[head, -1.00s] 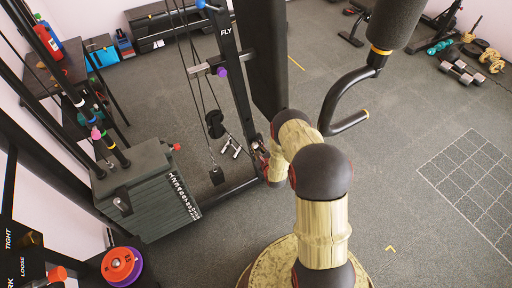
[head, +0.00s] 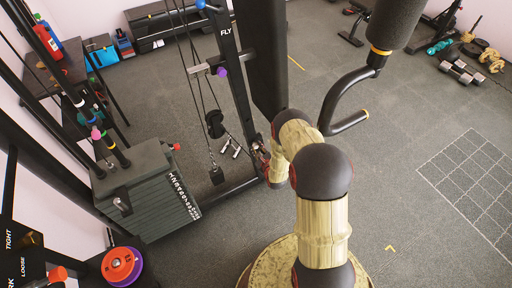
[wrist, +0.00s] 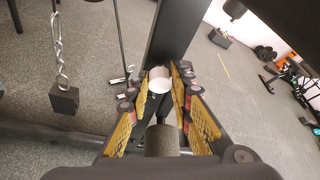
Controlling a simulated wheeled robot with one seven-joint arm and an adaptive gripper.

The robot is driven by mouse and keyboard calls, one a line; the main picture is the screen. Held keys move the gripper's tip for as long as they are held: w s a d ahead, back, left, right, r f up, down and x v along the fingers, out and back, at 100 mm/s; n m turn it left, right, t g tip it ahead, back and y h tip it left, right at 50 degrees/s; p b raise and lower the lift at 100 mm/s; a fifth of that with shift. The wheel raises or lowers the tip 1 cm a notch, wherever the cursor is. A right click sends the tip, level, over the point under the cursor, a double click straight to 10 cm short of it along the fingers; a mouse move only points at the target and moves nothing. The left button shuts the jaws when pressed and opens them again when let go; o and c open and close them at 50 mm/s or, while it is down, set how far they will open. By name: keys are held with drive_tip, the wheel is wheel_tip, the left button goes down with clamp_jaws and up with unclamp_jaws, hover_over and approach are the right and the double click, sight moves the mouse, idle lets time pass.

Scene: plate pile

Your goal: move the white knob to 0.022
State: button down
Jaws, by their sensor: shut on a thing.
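The white knob (wrist: 160,79) shows in the wrist view at the foot of a dark upright post (wrist: 172,35). My gripper (wrist: 159,92) is shut on the white knob, with one yellow-patterned finger on each side of it. In the head view my gripper (head: 262,158) is small and low on the upright marked FLY (head: 231,60). The white knob cannot be made out in the head view. Any scale beside the knob is too small or hidden to read.
A weight stack (head: 150,195) stands left of my arm. A black block hangs on a chain (wrist: 64,98) left of my gripper. A black padded lever (head: 350,120) hangs to the right of my arm.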

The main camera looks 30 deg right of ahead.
drive_tip(key=shift+s, duration=1)
drive_tip(key=c, duration=1.7)
unclamp_jaws()
drive_tip(key=shift+o, duration=0.7)
wheel_tip(320, 180, up, 10)
